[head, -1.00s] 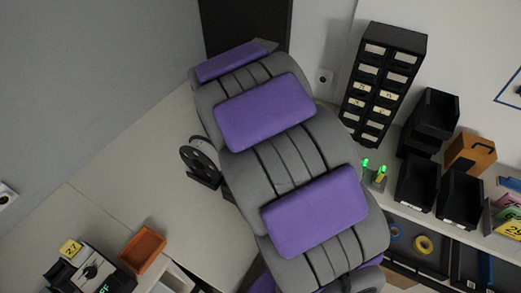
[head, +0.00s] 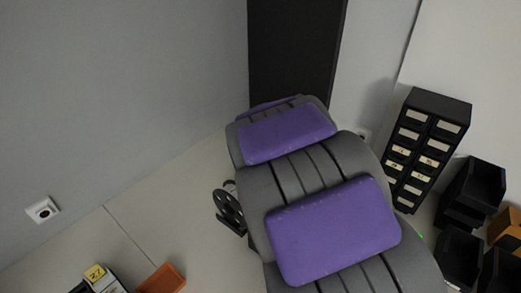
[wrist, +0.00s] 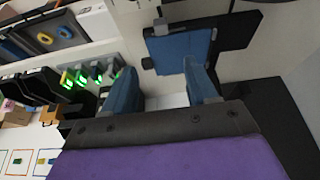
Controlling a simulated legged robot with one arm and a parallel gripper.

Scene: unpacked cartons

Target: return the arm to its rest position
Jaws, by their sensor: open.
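In the wrist view my gripper (wrist: 161,86) has its two blue fingers spread apart, with nothing between them. Its dark front edge and a purple surface fill the bottom of that view. In the head view the grey, ribbed shape with purple pads appears to be my arm, reaching up the middle of the picture. The gripper fingers do not show in the head view.
A black drawer cabinet (head: 430,150) and black bins (head: 461,255) stand at the right. A black reel (head: 229,211) and orange tray (head: 163,279) lie left of the arm. Green-lit items (wrist: 90,76) and a blue-black object (wrist: 180,50) show in the wrist view.

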